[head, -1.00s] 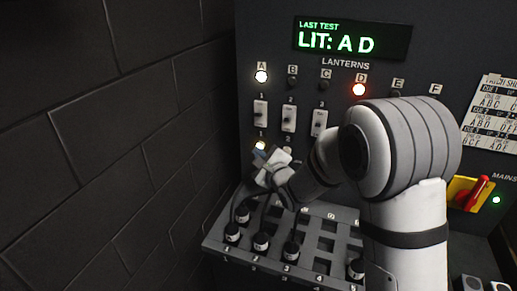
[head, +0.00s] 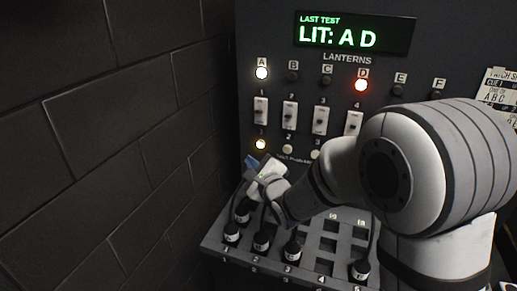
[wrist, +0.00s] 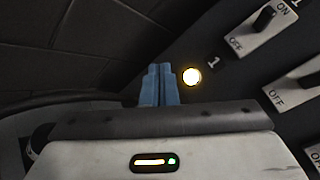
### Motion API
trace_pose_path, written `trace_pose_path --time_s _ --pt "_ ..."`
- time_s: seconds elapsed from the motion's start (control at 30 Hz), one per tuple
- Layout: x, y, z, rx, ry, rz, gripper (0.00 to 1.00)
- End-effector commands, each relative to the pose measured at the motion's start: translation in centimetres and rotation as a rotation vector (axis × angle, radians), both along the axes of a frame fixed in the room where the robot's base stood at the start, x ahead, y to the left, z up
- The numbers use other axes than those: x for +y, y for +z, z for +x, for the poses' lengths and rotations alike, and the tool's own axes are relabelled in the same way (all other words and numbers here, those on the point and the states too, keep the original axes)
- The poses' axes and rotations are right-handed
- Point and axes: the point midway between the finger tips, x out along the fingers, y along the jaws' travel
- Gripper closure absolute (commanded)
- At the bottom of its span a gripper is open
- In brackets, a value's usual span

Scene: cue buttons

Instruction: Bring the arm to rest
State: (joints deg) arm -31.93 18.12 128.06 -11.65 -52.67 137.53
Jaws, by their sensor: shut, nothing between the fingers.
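My gripper (head: 252,162) is at the left of the dark panel, just below the lit yellow button 1 (head: 260,144). In the wrist view the blue fingertips of my gripper (wrist: 160,84) are together with nothing between them. The lit button 1 (wrist: 192,77) is just right of the tips there and looks apart from them. My arm reaches in from the right and hides part of the lower panel.
The display (head: 353,35) reads "LIT: A D". Lantern A (head: 261,73) glows white and lantern D (head: 361,85) glows red. Black plugs with cables (head: 262,241) stand in the tray (head: 215,240) below. A brick wall (head: 110,150) is close on the left.

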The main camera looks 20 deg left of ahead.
Motion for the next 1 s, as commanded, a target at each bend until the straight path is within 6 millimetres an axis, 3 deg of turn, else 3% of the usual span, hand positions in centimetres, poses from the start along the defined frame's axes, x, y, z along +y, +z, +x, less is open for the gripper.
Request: trace_pose_path --time_s 0.33,0.47,0.63,0.77,0.87,1.0 --pt "-0.3 0.1 0.0 -0.004 -0.005 -0.014 1.0" --pt "-2.8 0.4 0.4 -0.036 -0.044 -0.15 1.0" --pt "-9.9 0.7 0.4 -0.086 -0.1 -0.549 1.0" --pt "-16.1 0.6 -1.2 -0.088 -0.074 -0.887 1.0" --pt "-20.5 0.4 -3.5 -0.072 -0.003 -1.127 1.0" --pt "-26.0 0.1 -7.9 -0.038 0.171 -1.416 1.0"
